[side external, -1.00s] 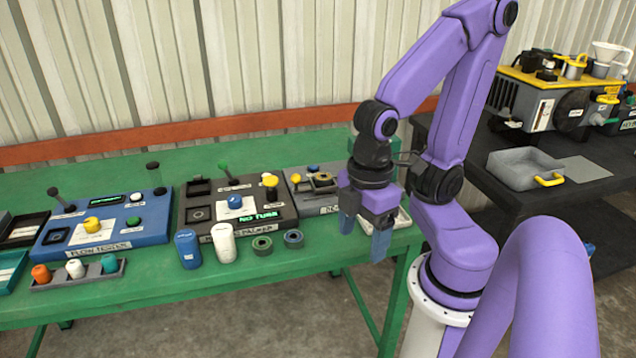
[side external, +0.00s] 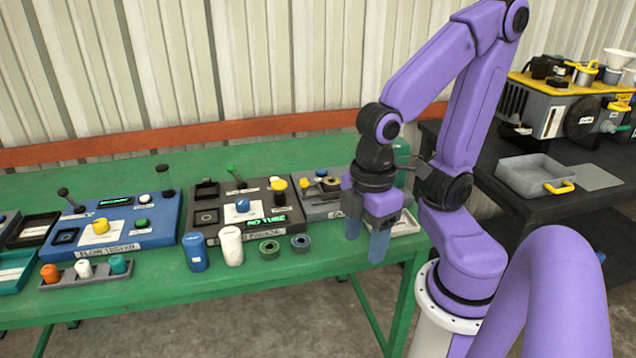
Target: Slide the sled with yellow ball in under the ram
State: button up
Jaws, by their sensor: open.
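My gripper (side external: 366,252) is open and empty, fingers pointing down, near the right end of the green bench. It is in front of a grey device (side external: 318,205) and hides part of it. A small yellow ball (side external: 304,182) shows on top of that device, beside a blue ball and another yellow part. A dark device (side external: 285,235) to its left has a yellow-topped post (side external: 279,186) and a lever with a green ball. I cannot tell for certain which yellow part belongs to the sled, or make out the ram.
A blue bottle (side external: 195,252), a white bottle (side external: 231,246) and two rolls stand in front of the dark device. A blue tester (side external: 160,237) is further left. A white tray (side external: 404,222) lies right of my gripper. A black table (side external: 545,207) holds a grey bin.

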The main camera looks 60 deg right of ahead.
jog(key=w+d+r+m, duration=0.2)
jog(key=w+d+m, duration=0.2)
jog(key=w, duration=0.7)
jog(key=w+d+r+m, duration=0.2)
jog(key=w+d+m, duration=0.2)
jog(key=w, duration=0.7)
jog(key=r+m+y, duration=0.1)
jog(key=m+y, duration=0.1)
jog(key=m, duration=0.4)
send_over(321, 185)
jog(key=w+a, duration=0.2)
jog(key=x, duration=1.7)
jog(key=shift+d, duration=0.25)
